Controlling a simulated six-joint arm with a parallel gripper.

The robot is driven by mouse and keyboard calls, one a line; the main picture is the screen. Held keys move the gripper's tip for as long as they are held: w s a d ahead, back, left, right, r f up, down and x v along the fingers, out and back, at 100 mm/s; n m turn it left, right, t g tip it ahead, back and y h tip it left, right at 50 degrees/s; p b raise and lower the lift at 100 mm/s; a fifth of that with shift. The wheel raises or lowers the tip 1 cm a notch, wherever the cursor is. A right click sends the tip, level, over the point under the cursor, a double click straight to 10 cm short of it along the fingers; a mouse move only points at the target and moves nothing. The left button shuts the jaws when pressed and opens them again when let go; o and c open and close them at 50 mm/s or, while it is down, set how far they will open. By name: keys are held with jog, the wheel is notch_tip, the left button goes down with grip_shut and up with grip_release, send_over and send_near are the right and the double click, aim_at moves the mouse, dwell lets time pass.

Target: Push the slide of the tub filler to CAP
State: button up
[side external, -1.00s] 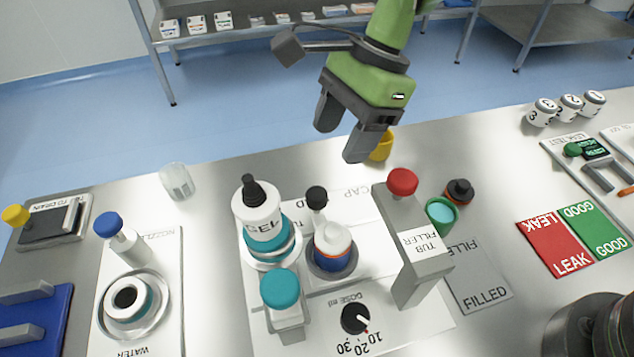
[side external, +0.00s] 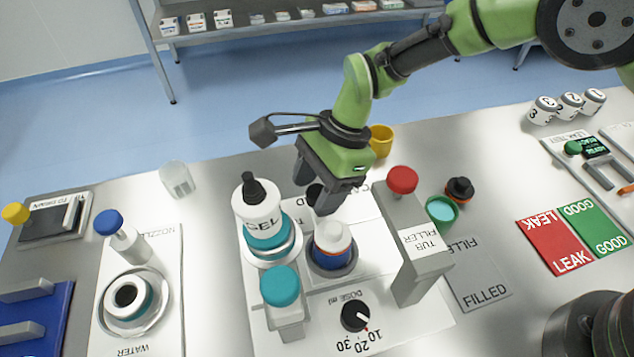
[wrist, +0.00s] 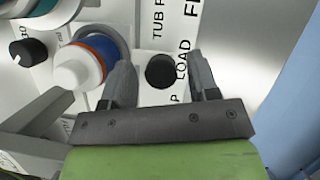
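The tub filler's white plate (side external: 430,322) lies on the metal table. Its slide has a black knob (side external: 315,194), which also shows in the wrist view (wrist: 160,72). A tub (side external: 333,246), white on top with orange and blue bands, sits in a dark round seat just in front of the knob. My gripper (side external: 313,197) is open, low over the knob, with one finger on each side. In the wrist view my gripper (wrist: 162,80) shows gaps beside the knob. LOAD is readable beside it; the CAP marking is mostly hidden by my gripper.
A GEL bottle (side external: 257,222) stands close left of the tub. A teal-topped post (side external: 281,290) is in front, and a red-topped post (side external: 402,182) stands at right. The dose dial (side external: 355,316) is at the front. A yellow cup (side external: 381,140) stands behind.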

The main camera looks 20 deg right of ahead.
grip_shut()
jog(key=shift+d, duration=2.05)
jog(key=shift+o, duration=0.9)
grip_release()
jog(key=v, duration=0.9)
jog(key=shift+r, duration=0.4)
jog(key=shift+w+d, duration=0.1)
